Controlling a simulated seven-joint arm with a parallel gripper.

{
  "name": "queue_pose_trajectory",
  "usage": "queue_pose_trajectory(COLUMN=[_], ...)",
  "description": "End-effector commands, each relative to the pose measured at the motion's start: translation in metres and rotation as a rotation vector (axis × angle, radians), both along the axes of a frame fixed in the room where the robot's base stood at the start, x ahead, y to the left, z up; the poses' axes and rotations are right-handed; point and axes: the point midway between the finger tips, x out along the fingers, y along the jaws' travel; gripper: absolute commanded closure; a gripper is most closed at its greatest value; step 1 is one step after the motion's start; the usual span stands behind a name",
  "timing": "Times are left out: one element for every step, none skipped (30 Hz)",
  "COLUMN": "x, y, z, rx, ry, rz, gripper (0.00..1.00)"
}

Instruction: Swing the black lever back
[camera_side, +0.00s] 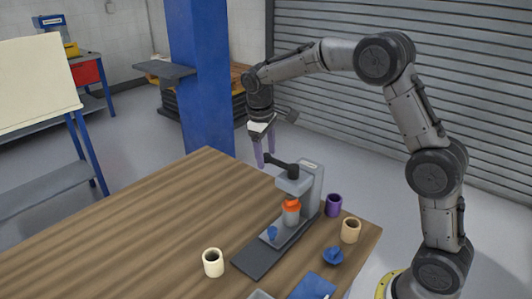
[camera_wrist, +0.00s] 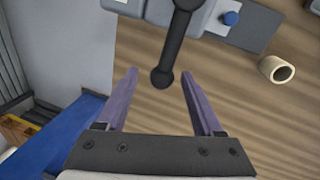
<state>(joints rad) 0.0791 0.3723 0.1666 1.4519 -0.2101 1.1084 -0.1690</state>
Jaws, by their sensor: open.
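The black lever (camera_side: 281,164) sticks out to the left from the top of a grey machine (camera_side: 312,185) on the wooden table. It ends in a rounded knob. My gripper (camera_side: 263,165) points down at the lever's knob end, with its purple fingers apart. In the wrist view the lever (camera_wrist: 177,45) reaches down from the top edge, and its knob lies between the tips of my open gripper (camera_wrist: 158,74), with space on both sides. I cannot tell whether a finger touches it.
An orange-topped container (camera_side: 291,213) stands in the machine, with a small blue piece (camera_side: 272,233) on its base. A cream cup (camera_side: 213,262), a purple cup (camera_side: 333,204), a tan cup (camera_side: 350,230) and a blue item (camera_side: 333,256) stand around it. The table's left part is clear.

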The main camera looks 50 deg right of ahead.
Motion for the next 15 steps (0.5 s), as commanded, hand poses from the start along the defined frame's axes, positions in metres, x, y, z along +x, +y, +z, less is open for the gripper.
queue_pose_trajectory(x=[0.000, 0.000, 0.000, 0.000, 0.000, 0.000, 0.000, 0.000, 0.000, 0.000, 0.000, 0.000, 0.000, 0.000, -0.001], y=[0.000, 0.000, 0.001, 0.001, 0.001, 0.002, 0.002, 0.003, 0.004, 0.005, 0.006, 0.007, 0.008, 0.010, 0.012], z=[0.000, 0.000, 0.000, 0.001, 0.002, 0.004, 0.007, 0.010, 0.016, 0.021, 0.026, 0.034, 0.041, 0.048, 0.056], rx=[0.001, 0.001, 0.001, 0.001, 0.001, 0.001, 0.000, 0.000, 0.000, 0.001, 0.001, 0.001, 0.001, 0.000, 0.001], ry=[0.001, 0.001, 0.000, 0.000, 0.000, -0.001, -0.002, -0.003, -0.003, -0.004, -0.004, -0.006, -0.006, -0.006, -0.005], rz=[0.001, 0.001, 0.001, 0.001, 0.001, 0.001, 0.001, 0.002, 0.002, 0.002, 0.001, 0.001, 0.001, 0.001, 0.002], gripper=[0.31, 0.31, 0.31, 0.31, 0.31, 0.31, 0.31, 0.31, 0.31, 0.31, 0.31, 0.31, 0.31, 0.31, 0.31])
